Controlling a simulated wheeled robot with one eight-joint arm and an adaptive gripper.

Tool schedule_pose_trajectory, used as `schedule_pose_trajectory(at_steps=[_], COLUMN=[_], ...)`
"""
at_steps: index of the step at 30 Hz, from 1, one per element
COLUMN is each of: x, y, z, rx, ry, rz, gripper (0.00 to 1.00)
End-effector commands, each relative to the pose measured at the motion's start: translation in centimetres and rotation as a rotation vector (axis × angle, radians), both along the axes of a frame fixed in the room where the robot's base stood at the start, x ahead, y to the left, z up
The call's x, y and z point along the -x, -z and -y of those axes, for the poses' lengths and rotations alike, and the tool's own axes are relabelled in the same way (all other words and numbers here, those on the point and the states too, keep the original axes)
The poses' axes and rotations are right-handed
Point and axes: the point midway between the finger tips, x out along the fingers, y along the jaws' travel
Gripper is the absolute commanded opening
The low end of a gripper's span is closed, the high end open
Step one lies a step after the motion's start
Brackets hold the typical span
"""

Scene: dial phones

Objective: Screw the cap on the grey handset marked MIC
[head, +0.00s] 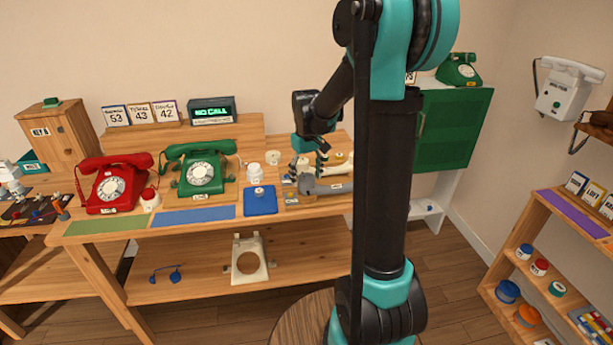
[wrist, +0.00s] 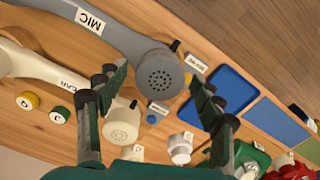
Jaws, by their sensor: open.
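The grey handset (head: 328,187) lies on the bench's right part. In the wrist view the grey handset (wrist: 125,38) bears a MIC label. A round grey perforated cap (wrist: 159,80) sits on its end; I cannot tell how tightly. My gripper (head: 307,166) is above that end. In the wrist view my gripper (wrist: 157,76) is open, its fingertips on either side of the cap, apart from it in the picture. A cream handset (wrist: 40,68) with an EAR label lies alongside, with its own cream perforated end (wrist: 121,124).
A blue tray (head: 260,203) and a white jar (head: 254,173) stand left of my gripper. A green phone (head: 200,172) and a red phone (head: 113,187) are farther left. A yellow knob (wrist: 27,101) and a green knob (wrist: 60,115) lie beyond the cream handset.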

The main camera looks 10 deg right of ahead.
Motion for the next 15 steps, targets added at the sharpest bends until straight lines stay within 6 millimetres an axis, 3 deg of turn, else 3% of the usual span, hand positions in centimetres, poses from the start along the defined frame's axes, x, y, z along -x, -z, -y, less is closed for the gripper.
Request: schedule_pose_trajectory(at_steps=[7,15], x=[0.0,0.0], y=[-0.3,-2.6], z=[0.0,0.0], rx=[0.000,0.000], ry=[0.000,0.000], rz=[0.000,0.000], gripper=[0.67,0.67])
